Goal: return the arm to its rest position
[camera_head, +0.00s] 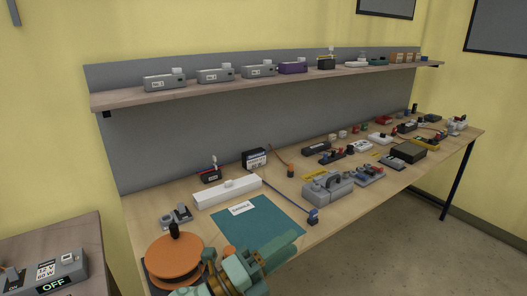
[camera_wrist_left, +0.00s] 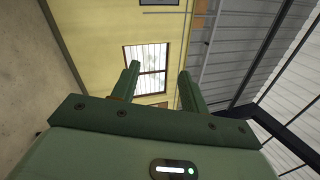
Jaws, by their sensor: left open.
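My left gripper (camera_head: 275,255) shows as green and brass parts at the bottom of the head view, over the near edge of the teal mat (camera_head: 262,224). Its fingertips are hard to make out there. In the left wrist view the two green fingers (camera_wrist_left: 157,82) stand well apart with nothing between them. They point toward a yellow wall with a barred window (camera_wrist_left: 148,60), away from the bench top. My right gripper is in neither view.
The long wooden bench (camera_head: 145,215) carries a white bar (camera_head: 228,192), a grey device (camera_head: 328,188) and several small parts. A shelf (camera_head: 130,99) with boxes runs above. An orange disc (camera_head: 176,262) is near the arm.

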